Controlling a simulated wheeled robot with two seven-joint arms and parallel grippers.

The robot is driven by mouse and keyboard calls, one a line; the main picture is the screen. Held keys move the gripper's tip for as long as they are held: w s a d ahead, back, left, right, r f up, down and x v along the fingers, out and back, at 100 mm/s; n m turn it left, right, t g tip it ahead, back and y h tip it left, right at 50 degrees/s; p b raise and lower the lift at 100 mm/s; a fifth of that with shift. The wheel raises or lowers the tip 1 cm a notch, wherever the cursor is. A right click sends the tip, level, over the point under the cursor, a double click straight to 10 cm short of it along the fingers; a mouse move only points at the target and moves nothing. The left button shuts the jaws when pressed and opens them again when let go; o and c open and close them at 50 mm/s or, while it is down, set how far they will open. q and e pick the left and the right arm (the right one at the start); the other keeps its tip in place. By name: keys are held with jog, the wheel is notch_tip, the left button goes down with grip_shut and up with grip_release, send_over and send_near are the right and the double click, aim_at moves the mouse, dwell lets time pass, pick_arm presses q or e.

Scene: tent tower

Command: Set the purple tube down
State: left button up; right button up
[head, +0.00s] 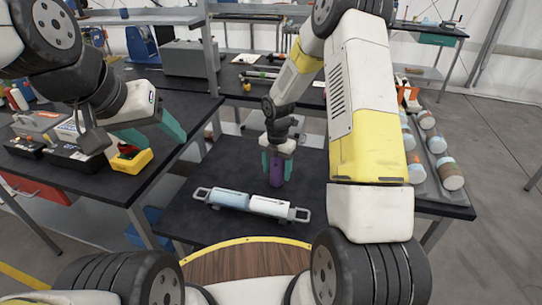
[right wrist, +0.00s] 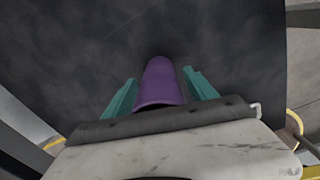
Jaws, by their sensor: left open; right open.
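The purple tube (head: 276,172) stands upright on the dark table in the head view, near the table's middle. It also shows in the right wrist view (right wrist: 160,82), between the teal fingers. My right gripper (head: 277,166) is around the tube from above, with its fingers open and a narrow gap beside the tube in the right wrist view. The tube's upper end is partly hidden by the gripper. My left gripper (head: 150,135) is open and empty at the left, above the left bench.
A rack with a light blue and a white cylinder (head: 250,203) lies in front of the tube. A yellow box (head: 132,161) and black cases are on the left bench. Dark table surface (head: 222,165) is free left of the tube.

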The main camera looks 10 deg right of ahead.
jog(key=s+d+r+m+t, duration=0.1)
jog(key=s+r+m, duration=0.1)
jog(key=r, duration=0.8)
jog(key=s+r+m, duration=0.1)
jog(key=r+m, duration=0.2)
jog(key=r, duration=0.6)
jog(key=s+r+m+t+y, duration=0.1)
jog(key=s+r+m+t, duration=0.1)
jog(key=s+r+m, duration=0.5)
jog(key=s+d+r+m+t+y, duration=0.1)
jog(key=s+r+m+t, duration=0.2)
jog(key=s+m, duration=1.2)
jog(key=shift+d+r+m, duration=0.3)
jog(key=shift+r+m, duration=0.1)
jog(key=shift+r, duration=1.5)
